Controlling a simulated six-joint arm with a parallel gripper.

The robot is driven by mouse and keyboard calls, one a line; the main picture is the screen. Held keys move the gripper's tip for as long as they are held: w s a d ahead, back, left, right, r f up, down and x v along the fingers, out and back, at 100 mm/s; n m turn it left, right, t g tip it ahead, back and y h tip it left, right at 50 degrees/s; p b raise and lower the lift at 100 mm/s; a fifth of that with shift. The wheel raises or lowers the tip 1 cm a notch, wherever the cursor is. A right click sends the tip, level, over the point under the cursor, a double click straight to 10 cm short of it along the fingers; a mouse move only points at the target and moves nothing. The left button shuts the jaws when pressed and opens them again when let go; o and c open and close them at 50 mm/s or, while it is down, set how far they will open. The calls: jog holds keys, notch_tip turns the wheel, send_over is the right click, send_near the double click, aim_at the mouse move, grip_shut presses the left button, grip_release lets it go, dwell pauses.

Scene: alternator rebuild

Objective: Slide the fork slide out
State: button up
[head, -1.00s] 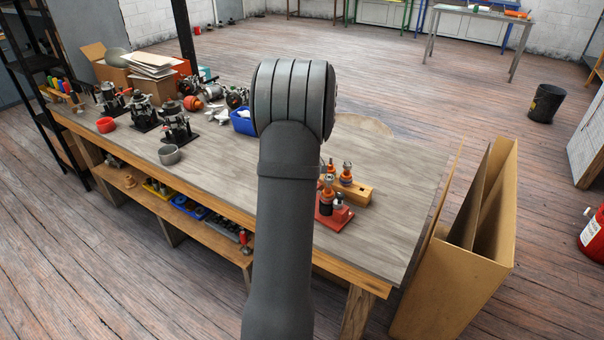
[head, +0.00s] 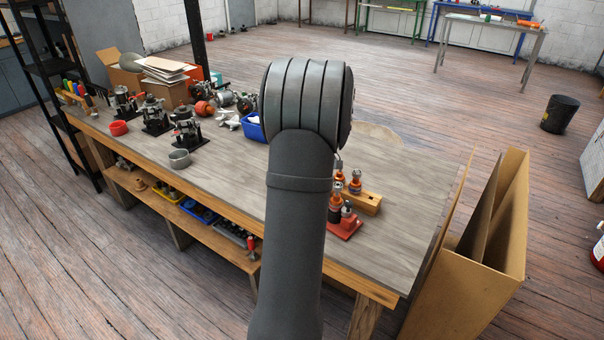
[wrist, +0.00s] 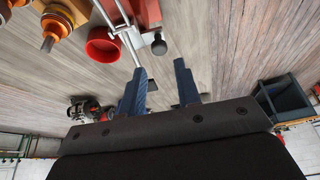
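In the wrist view, my gripper (wrist: 161,72) has its two dark blue fingers apart, with nothing between them. Beyond the fingertips is a red block (wrist: 146,12) with thin metal rods (wrist: 122,20) beside it and a dark round knob (wrist: 158,45). The rods reach toward the left finger; I cannot tell whether they touch it. I cannot tell for certain which part is the fork slide. In the head view, a red base (head: 345,228) with small upright parts stands near the bench's right end. My arm hides the gripper there.
A wooden block (head: 368,204) holding orange-collared tools stands right behind the red base. A red cup (wrist: 103,45) is left of the rods in the wrist view. Black fixtures (head: 186,132) and a blue bin (head: 252,130) are farther left. The bench's right end is bare.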

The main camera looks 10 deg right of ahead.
jog(key=v, duration=1.2)
jog(key=x, duration=1.7)
jog(key=shift+f, duration=0.2)
jog(key=shift+s+d, duration=0.2)
jog(key=shift+s, duration=0.05)
jog(key=shift+r, duration=0.1)
